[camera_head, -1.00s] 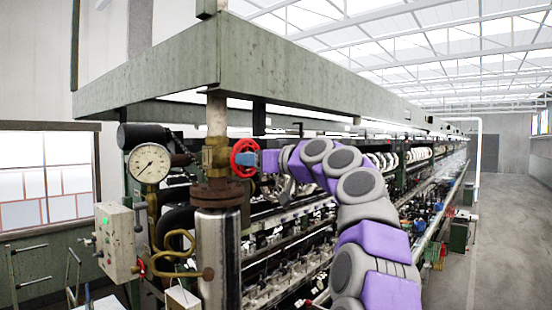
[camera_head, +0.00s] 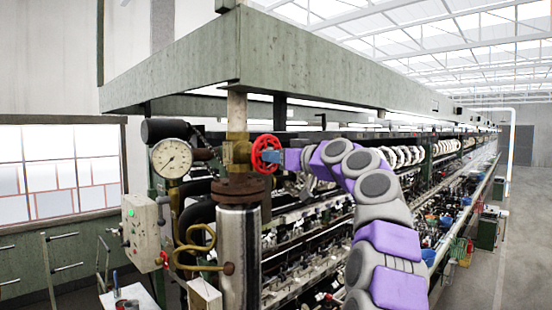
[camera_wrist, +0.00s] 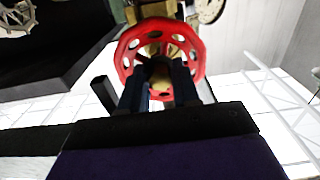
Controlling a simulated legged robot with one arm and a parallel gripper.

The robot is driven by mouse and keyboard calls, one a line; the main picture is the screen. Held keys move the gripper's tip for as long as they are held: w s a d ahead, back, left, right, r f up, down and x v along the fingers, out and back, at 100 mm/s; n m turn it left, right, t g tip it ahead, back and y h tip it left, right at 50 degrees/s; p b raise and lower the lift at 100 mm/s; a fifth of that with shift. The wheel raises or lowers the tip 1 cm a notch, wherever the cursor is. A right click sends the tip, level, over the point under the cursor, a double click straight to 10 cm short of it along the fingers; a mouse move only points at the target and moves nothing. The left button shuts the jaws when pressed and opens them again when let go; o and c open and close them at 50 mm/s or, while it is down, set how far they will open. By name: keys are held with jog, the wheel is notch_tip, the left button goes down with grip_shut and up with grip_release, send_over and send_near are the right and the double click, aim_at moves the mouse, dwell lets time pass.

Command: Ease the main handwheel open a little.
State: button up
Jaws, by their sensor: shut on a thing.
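The main handwheel is a red wheel (camera_head: 266,153) with holes in its face, on a brass valve (camera_head: 236,153) fixed to an upright pipe. My gripper (camera_head: 284,158) is at the right side of the wheel, at the end of my purple and grey arm. In the wrist view the red wheel (camera_wrist: 196,52) stands upright ahead, and the two dark fingers of my gripper (camera_wrist: 160,78) reach to its middle and are shut on it. The exact contact of the fingertips is partly hidden by the wheel's hub and rim.
A round pressure gauge (camera_head: 171,158) is left of the valve. A grey control box (camera_head: 141,228) and curved brass tubing (camera_head: 192,248) are below it. A steel cylinder (camera_head: 239,262) stands under the valve. A long reeling machine runs behind my arm, with open floor (camera_head: 500,265) at right.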

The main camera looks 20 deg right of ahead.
jog(key=shift+d, duration=0.15)
grip_shut()
jog(key=n+p, duration=0.6)
jog(key=n, duration=1.1)
jog(key=shift+f, duration=0.2)
